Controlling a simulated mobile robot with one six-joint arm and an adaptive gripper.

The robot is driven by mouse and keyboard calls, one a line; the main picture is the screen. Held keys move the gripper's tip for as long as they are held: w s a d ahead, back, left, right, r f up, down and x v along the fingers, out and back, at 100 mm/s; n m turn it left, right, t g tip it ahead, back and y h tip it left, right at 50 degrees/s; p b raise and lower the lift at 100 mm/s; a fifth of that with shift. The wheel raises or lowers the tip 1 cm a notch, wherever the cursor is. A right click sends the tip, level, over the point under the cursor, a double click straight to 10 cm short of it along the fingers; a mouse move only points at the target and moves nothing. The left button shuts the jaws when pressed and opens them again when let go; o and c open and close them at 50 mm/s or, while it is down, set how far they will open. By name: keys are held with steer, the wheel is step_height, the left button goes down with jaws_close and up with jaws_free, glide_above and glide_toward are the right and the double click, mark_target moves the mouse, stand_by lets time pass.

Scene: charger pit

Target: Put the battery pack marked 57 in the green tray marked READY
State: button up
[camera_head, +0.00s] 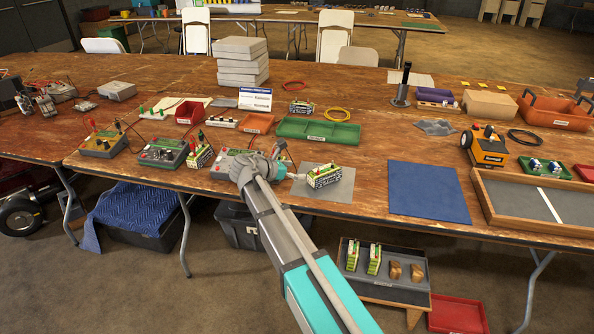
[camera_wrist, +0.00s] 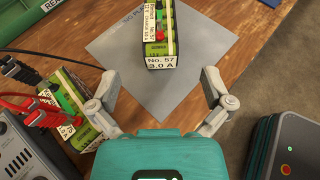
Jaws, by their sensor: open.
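The battery pack marked No. 57 (camera_wrist: 160,48), green and white with a 3.0 A label, stands on a grey mat (camera_wrist: 200,85); in the head view the pack (camera_head: 324,177) is just right of my gripper (camera_head: 288,170). In the wrist view my gripper (camera_wrist: 155,88) is open and empty, its fingers apart, with the pack ahead and not between them. The green tray (camera_head: 345,134) with a white label lies behind, toward the table's middle, and looks mostly empty. Its label shows partly as "REA" at the wrist view's upper left.
Another pack (camera_wrist: 84,134) with red and black clips on it stands left of my gripper, beside a grey charger (camera_wrist: 22,150). A blue mat (camera_head: 428,190) to the right is bare.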

steer(key=s+d+f+m+g+y, duration=0.1)
steer(key=s+d+m, duration=0.1)
steer(key=s+d+f+m+g+y, duration=0.1)
steer(key=s+d+f+m, duration=0.3)
steer(key=shift+s+d+g+y, duration=0.3)
steer(key=shift+g+y, duration=0.1)
steer(key=s+d+f+m+y, duration=0.1)
steer(key=s+m, duration=0.1)
steer(key=s+d+f+m+g+y, duration=0.1)
steer(key=s+m, duration=0.1)
steer(key=s+d+f+m, duration=0.1)
steer(key=shift+s+f+m+g+y, duration=0.15)
steer(key=shift+s+m+g+y, duration=0.15)
steer(key=shift+s+m+y, duration=0.1)
steer(key=s+f+m+g+y, duration=0.1)
steer(key=s+f+m+y, duration=0.2)
steer(key=s+m+y, duration=0.3)
steer(key=s+d+m, duration=0.1)
steer(key=s+m, duration=0.4)
steer(key=s, duration=0.1)
steer(key=shift+m+g+y, duration=0.3)
steer(key=shift+g, duration=0.1)
step_height(320, 180, up, 19)
steer(key=p, duration=1.9)
